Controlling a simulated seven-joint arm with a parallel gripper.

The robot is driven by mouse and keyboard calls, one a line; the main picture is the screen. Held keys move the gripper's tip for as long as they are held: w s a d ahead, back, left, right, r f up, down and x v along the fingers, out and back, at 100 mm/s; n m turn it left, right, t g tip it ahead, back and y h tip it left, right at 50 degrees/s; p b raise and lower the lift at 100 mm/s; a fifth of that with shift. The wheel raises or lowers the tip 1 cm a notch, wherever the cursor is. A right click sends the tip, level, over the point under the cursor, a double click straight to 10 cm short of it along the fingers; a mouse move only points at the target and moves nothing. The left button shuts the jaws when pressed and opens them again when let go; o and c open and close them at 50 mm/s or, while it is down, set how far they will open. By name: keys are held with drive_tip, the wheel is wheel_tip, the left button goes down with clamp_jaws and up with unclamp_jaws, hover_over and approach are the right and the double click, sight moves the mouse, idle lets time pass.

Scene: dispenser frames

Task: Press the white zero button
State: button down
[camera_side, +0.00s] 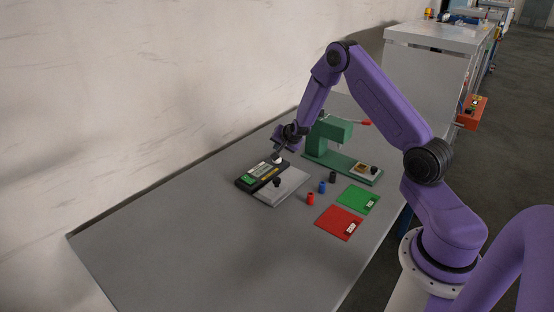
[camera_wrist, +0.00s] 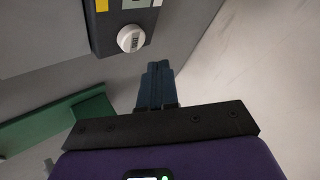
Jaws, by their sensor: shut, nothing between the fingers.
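The white zero button (camera_wrist: 131,38) is a round knob with dark lettering at the end of a dark device (camera_wrist: 108,40). In the side view the button (camera_side: 277,160) is a small white spot at the far end of the black device (camera_side: 242,184), partly hidden by my gripper. My gripper (camera_wrist: 160,66) is shut and empty, its blue fingers together. In the wrist view the fingertips show below and right of the button, with a gap between them in the picture. In the side view my gripper (camera_side: 279,154) is close above the button end; contact cannot be told.
A metal plate (camera_side: 290,187) with a dark knob adjoins the device. A green press (camera_side: 328,135) stands just right of my gripper. Red (camera_side: 310,199), blue (camera_side: 322,187) and black (camera_side: 332,177) cylinders and green (camera_side: 354,202) and red (camera_side: 335,219) mats lie nearby. The table's front left is clear.

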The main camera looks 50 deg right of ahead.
drive_tip(key=shift+f, duration=0.85)
drive_tip(key=shift+f, duration=0.2)
idle(1.4)
drive_tip(key=shift+f, duration=0.25)
drive_tip(key=shift+f, duration=0.4)
idle(0.7)
idle(0.4)
drive_tip(key=shift+r, duration=0.85)
drive_tip(key=shift+r, duration=2.5)
